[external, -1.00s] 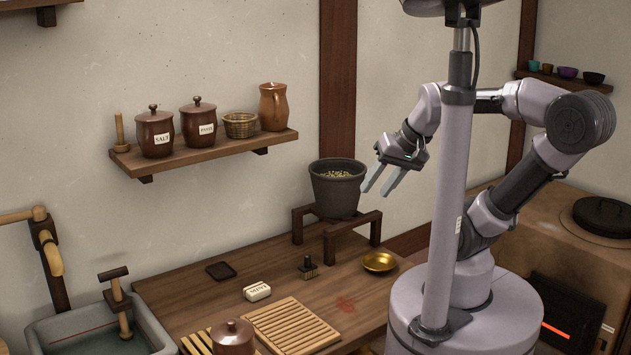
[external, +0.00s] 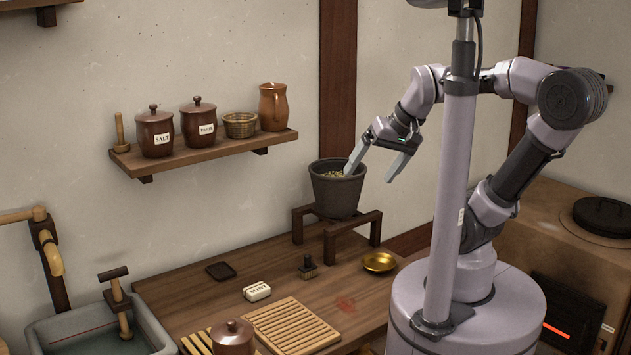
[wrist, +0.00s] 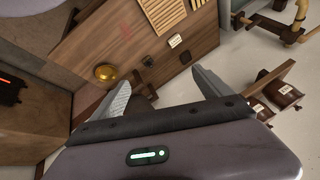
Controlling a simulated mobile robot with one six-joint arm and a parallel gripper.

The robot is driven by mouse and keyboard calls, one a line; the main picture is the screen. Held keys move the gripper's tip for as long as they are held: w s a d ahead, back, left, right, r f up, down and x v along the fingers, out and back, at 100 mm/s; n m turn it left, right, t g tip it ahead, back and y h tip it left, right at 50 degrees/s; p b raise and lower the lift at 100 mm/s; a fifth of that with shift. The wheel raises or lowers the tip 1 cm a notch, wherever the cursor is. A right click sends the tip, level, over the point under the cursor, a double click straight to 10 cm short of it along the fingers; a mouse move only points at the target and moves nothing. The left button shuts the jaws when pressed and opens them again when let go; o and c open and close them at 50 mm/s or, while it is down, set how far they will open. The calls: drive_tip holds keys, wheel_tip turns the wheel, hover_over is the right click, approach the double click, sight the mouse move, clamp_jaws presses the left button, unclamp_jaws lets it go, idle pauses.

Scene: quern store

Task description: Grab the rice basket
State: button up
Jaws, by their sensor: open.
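A small woven basket (external: 240,125) stands on the wall shelf, between a lidded brown jar and a brown jug. I cannot see what is in it. A dark grey pot (external: 338,193) with pale grain in it stands on a wooden stand at the back of the worktop. My gripper (external: 370,172) is open and empty, pointing down and left. One finger overlaps the pot's rim in the external view; I cannot tell whether they touch. In the wrist view both fingers (wrist: 160,76) are spread with nothing gripped; I cannot make out the woven basket there.
The shelf (external: 205,152) also holds lidded jars (external: 155,132), a jug (external: 273,106) and a wooden pestle-like piece. A brass bowl (external: 379,262), a brush (external: 307,267), soap (external: 257,291) and a slatted rack (external: 292,325) lie on the worktop. Air between shelf and worktop is clear.

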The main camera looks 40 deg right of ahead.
drive_tip(key=w+a+r+n+p, duration=0.1)
drive_tip(key=w+r+n+p, duration=0.1)
drive_tip(key=w+r+p, duration=1.15)
drive_tip(key=w+a+r+n+g+p, duration=0.1)
drive_tip(key=w+a+r+p, duration=0.1)
drive_tip(key=w+r+p, duration=0.4)
drive_tip(key=w+a+r+n+p, duration=0.1)
drive_tip(key=w+r+p, duration=0.15)
drive_tip(key=w, duration=0.65)
drive_tip(key=n+h+p, duration=0.1)
drive_tip(key=n+p, duration=0.1)
drive_tip(key=p, duration=0.3)
hover_over(240, 114)
drive_tip(key=s+a, duration=0.2)
drive_tip(key=s, duration=0.4)
drive_tip(key=f, duration=1.1)
drive_tip(key=shift+s+d+f, duration=0.2)
drive_tip(key=shift+d+f, duration=0.05)
drive_tip(key=shift+f, duration=0.1)
drive_tip(key=p+x, duration=0.1)
drive_tip(key=x, duration=0.4)
drive_tip(key=shift+w+a+f, duration=0.1)
drive_tip(key=shift+w+f, duration=0.05)
drive_tip(key=shift+f, duration=0.25)
drive_tip(key=shift+r, duration=0.1)
drive_tip(key=c, duration=1.3)
